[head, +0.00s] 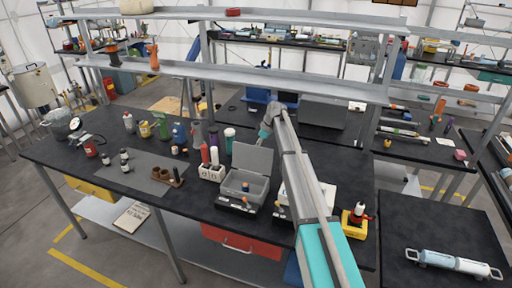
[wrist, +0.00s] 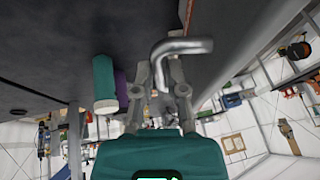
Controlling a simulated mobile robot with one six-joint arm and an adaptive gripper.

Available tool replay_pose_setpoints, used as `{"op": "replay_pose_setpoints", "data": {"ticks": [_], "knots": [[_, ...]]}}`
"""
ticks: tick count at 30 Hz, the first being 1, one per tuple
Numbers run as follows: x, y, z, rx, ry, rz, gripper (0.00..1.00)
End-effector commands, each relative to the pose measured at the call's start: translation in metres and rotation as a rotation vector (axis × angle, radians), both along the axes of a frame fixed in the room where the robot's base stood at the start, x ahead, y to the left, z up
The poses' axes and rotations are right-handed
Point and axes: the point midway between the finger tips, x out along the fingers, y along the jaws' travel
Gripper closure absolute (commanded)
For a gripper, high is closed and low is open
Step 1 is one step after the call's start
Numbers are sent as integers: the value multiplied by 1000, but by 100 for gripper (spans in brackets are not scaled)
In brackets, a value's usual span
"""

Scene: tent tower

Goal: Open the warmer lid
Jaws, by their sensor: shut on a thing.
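The warmer (head: 236,197) is a grey box on the dark bench, and its lid (head: 252,159) stands raised at the back, showing the open inside. My gripper (head: 264,137) is at the lid's upper edge, partly behind it. In the wrist view my gripper (wrist: 168,68) is shut on a bent metal handle (wrist: 185,46). The lid's grey face also shows in the wrist view (wrist: 232,40). The handle is hidden in the head view.
A white holder with bottles (head: 211,172) stands just left of the warmer. A teal and white jar (head: 229,142) is near my gripper and also shows in the wrist view (wrist: 104,80). A shelf (head: 230,75) runs above the bench. A yellow item (head: 353,226) stands to the right.

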Motion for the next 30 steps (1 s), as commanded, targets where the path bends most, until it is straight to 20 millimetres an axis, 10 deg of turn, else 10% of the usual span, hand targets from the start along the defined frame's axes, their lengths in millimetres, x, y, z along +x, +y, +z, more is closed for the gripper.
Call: {"op": "replay_pose_setpoints", "data": {"ticks": [12, 13, 18, 30], "knots": [[12, -5, -2, -9, -15, -10, 100], [12, -5, -2, -9, -15, -10, 81], [12, -4, -2, -9, -14, -10, 50], [8, -2, -2, -6, -12, -7, 49]]}}
